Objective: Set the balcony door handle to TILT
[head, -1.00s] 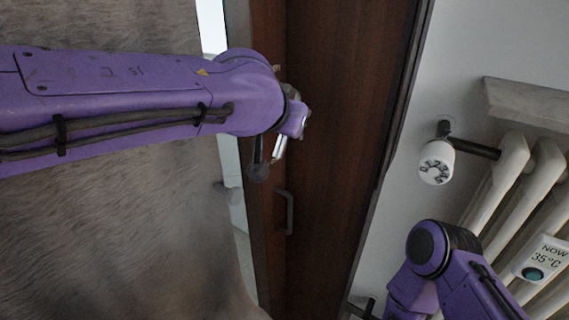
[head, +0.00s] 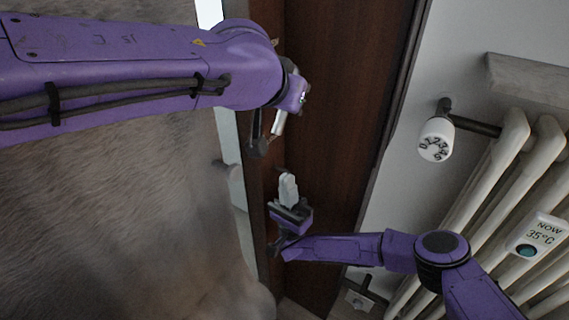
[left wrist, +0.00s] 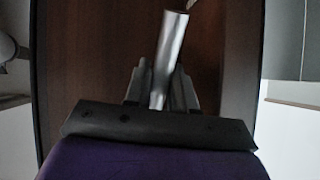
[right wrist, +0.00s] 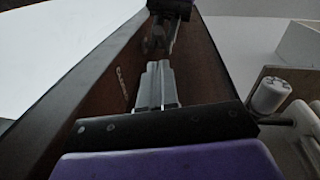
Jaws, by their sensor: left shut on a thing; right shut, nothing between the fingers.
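The brown balcony door (head: 330,110) fills the middle of the head view. In the left wrist view my left gripper (left wrist: 160,80) is shut on the silver door handle (left wrist: 172,38), which sticks out past the fingertips, leaning slightly right. In the head view the left arm hides most of the handle (head: 279,123); the TILT position cannot be read. My right gripper (head: 288,188) is in front of the door, lower in the head view than the left one. Its fingers, also in the right wrist view (right wrist: 157,85), are together and empty.
A white radiator (head: 515,160) with a numbered valve knob (head: 435,140) and a 35 °C display (head: 540,233) stands at the right. Grey-brown furry material (head: 90,220) fills the left. A dark lever-like part (head: 258,147) hangs by the door's left edge.

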